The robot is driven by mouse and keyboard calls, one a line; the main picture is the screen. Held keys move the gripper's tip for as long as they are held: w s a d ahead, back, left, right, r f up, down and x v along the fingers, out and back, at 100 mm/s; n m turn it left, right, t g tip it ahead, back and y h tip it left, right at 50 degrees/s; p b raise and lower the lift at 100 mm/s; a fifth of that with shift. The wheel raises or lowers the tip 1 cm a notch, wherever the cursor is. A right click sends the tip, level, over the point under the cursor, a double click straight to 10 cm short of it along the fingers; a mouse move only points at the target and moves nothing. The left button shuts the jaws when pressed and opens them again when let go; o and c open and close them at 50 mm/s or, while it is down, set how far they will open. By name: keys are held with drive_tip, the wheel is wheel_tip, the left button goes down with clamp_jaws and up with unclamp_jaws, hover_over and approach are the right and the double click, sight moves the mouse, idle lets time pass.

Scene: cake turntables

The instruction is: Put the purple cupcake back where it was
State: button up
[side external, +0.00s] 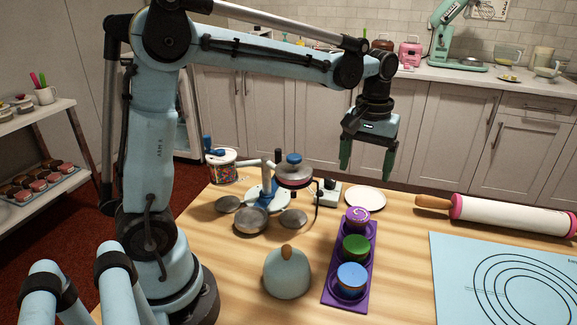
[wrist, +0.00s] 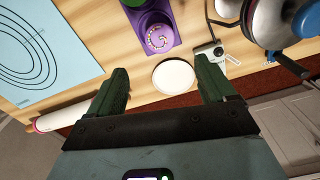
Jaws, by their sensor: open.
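The purple cupcake (side external: 357,217) sits at the far end of a purple tray (side external: 331,292), in line with a green cupcake (side external: 356,247) and a blue cupcake (side external: 352,277). In the wrist view the purple cupcake (wrist: 157,38) shows its sprinkled top near the upper middle, on the tray (wrist: 177,17). My gripper (side external: 367,172) is open and empty, raised above the table behind the tray. In the wrist view its two green fingers (wrist: 163,85) stand wide apart, with a white plate (wrist: 174,77) seen between them. The plate (side external: 365,198) is empty.
A turntable device with a red and blue top (side external: 294,172) and metal pans stands left of the plate. A rolling pin (side external: 510,215) and a light blue mat (side external: 505,285) lie at right. A pale blue domed object (side external: 287,275) stands left of the tray.

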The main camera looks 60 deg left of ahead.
drive_tip(key=s+d+f+m+t, duration=0.1)
drive_tip(key=s+m+t, duration=0.5)
drive_tip(key=s, duration=0.6)
drive_tip(key=shift+s+d+f+m+t, duration=0.2)
drive_tip(key=shift+d+f+m+t, duration=0.15)
drive_tip(key=shift+d+t, duration=0.2)
idle(0.8)
